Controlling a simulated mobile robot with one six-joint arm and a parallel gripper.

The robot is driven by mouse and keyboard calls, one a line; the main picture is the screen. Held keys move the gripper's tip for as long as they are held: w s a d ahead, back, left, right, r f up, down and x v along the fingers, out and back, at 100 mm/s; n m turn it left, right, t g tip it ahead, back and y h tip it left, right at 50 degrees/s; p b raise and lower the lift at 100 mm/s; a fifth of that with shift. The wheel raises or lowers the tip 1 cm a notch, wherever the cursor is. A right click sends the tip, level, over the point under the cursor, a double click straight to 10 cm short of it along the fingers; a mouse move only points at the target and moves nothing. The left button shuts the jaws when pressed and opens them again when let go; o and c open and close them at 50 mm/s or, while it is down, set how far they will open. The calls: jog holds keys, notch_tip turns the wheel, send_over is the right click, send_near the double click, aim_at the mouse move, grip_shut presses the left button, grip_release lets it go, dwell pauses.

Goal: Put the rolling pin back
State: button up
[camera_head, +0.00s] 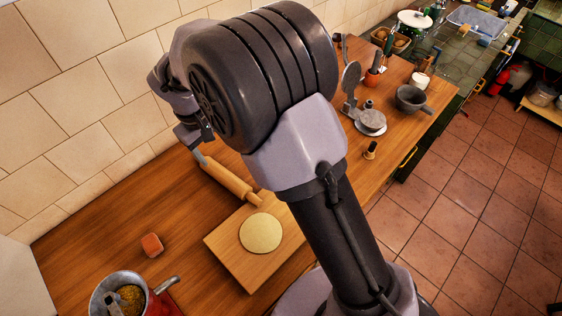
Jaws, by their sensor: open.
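The rolling pin (228,181) is pale wood and lies slantwise on the wooden counter (110,215), behind the board. Its near handle reaches to the back edge of the board; its far end is partly hidden by my gripper. My gripper (199,156) is open at the pin's far left end, with my arm coming over from the right. I cannot tell whether a finger touches the pin. The wooden board (243,277) carries a flat round of pale dough (260,233).
The tiled wall (75,95) runs along the back. A scale (370,121), a dark mortar (411,98) and a small brown item (370,150) stand at right. My arm hides the counter's middle.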

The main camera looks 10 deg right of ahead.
jog(key=s+d+r+m+t+y, duration=0.1)
jog(key=s+d+r+m, duration=0.3)
jog(key=d+r, duration=0.65)
jog(key=s+d+r+m+t+y, duration=0.1)
jog(key=s+d+r+m, duration=0.3)
jog(key=s, duration=0.5)
jog(key=s+d+r+m+t+y, duration=0.1)
jog(key=s+d+r+m+t, duration=0.1)
jog(key=s+d, duration=0.4)
jog(key=s+r+m, duration=0.1)
jog(key=s+m, duration=0.1)
jog(key=s, duration=0.2)
jog(key=shift+s+r+t, duration=0.15)
jog(key=shift+r+t, duration=0.15)
jog(key=shift+r, duration=0.05)
